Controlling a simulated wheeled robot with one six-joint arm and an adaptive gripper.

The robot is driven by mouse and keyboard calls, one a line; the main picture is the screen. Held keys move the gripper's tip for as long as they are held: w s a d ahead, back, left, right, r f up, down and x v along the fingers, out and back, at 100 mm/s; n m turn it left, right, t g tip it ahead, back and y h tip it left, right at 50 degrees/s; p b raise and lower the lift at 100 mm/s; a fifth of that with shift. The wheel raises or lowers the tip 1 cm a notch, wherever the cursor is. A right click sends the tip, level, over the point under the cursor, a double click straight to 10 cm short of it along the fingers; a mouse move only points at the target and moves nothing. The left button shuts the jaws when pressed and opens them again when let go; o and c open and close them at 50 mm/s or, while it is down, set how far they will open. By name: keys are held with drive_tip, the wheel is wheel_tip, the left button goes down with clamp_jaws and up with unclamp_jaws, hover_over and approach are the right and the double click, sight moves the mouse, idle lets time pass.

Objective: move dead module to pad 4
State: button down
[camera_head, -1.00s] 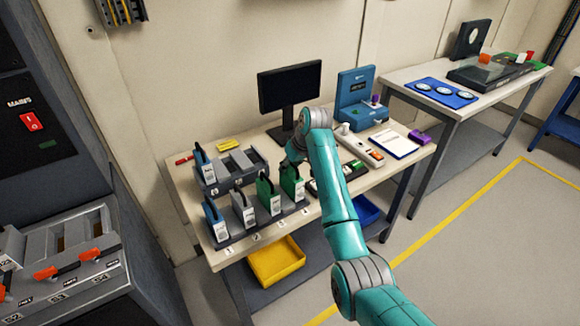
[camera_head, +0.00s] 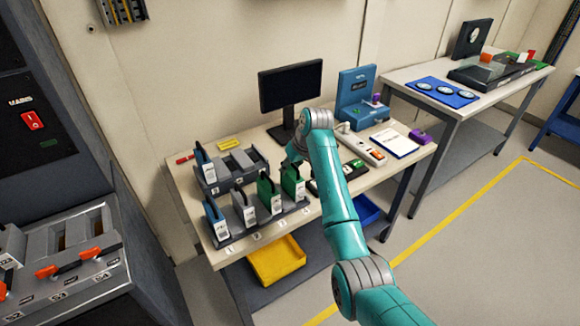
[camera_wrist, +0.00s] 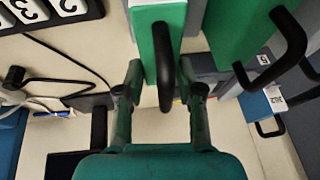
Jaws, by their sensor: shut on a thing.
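My gripper (camera_wrist: 164,80) is shut on a green module (camera_wrist: 150,30) with a black loop handle, which lies between the fingers in the wrist view. In the head view this looks like the rightmost green module (camera_head: 292,184), at the right end of the front row. My gripper (camera_head: 293,158) is just above it, partly hidden by my wrist. I cannot tell whether the module is seated or slightly raised. Small number labels run along the table's front edge; the rightmost label (camera_head: 305,212) is in front of this module. No mark shows which module is dead.
Close to its left stand another green module (camera_head: 269,197), a grey one (camera_head: 244,211) and a blue one (camera_head: 217,222). A grey dock (camera_head: 238,168) with a blue module is behind. A monitor (camera_head: 290,88) and a blue device (camera_head: 357,98) stand at the back.

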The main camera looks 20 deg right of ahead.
drive_tip(key=shift+f, duration=0.2)
idle(0.3)
drive_tip(key=c, duration=0.7)
unclamp_jaws()
drive_tip(key=shift+o, duration=0.2)
drive_tip(key=v, duration=1.2)
